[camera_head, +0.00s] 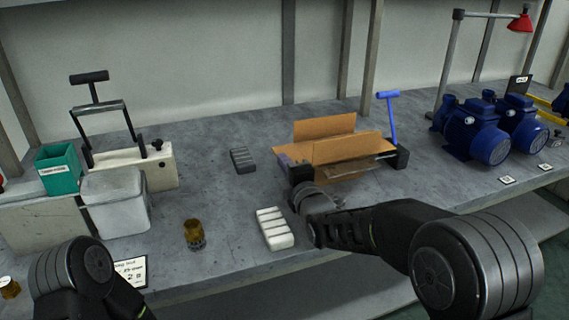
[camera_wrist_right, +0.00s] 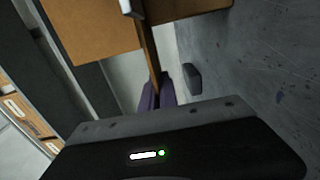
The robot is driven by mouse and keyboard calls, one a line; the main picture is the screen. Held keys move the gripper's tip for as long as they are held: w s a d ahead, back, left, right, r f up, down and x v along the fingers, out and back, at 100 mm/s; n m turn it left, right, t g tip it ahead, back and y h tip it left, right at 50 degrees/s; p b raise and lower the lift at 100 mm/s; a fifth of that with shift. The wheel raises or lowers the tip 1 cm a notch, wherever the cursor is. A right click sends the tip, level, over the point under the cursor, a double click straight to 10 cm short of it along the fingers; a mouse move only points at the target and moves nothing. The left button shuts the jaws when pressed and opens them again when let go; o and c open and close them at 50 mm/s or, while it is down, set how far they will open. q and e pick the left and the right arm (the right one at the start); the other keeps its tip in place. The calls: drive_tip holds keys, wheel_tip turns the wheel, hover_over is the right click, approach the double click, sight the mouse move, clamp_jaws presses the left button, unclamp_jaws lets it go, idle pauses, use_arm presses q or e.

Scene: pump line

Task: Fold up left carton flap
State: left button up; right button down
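The open carton (camera_head: 335,150) is brown cardboard and sits on the grey bench right of centre. One flap stands up at its back, another upright panel stands nearer the front, and a flap spreads out to the right. My right gripper (camera_head: 285,162) is at the carton's left side, partly hidden by its own wrist. In the right wrist view its purple fingers (camera_wrist_right: 158,93) are close together at the end of a thin upright cardboard edge (camera_wrist_right: 150,60). They look shut, and I see nothing clearly pinched between them. My left arm shows at the lower left, but its gripper is out of view.
A black fixture (camera_head: 402,157) with a blue lever stands at the carton's right. Blue pumps (camera_head: 475,130) stand further right. A white slotted block (camera_head: 274,228), a grey block (camera_head: 243,160) and an amber-topped part (camera_head: 194,234) lie left. The bench between them is clear.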

sight(288, 151)
idle(0.7)
drive_tip(key=shift+d+r+m+b, duration=0.1)
drive_tip(key=shift+r+m+b, duration=0.25)
drive_tip(key=shift+m+b, duration=0.45)
drive_tip(key=shift+d+r+m+b, duration=0.1)
drive_tip(key=shift+r+m+b, duration=0.2)
drive_tip(key=shift+m+b, duration=0.45)
drive_tip(key=shift+w+d+r+m+b, duration=0.15)
drive_tip(key=shift+r+m+b, duration=0.35)
drive_tip(key=shift+m, duration=0.5)
drive_tip(key=shift+d+r+m+b, duration=0.1)
drive_tip(key=shift+r+m+b, duration=0.35)
drive_tip(key=shift+m, duration=0.5)
drive_tip(key=c, duration=1.6)
unclamp_jaws()
drive_tip(key=shift+c, duration=0.2)
drive_tip(key=v, duration=0.8)
drive_tip(key=shift+r, duration=0.1)
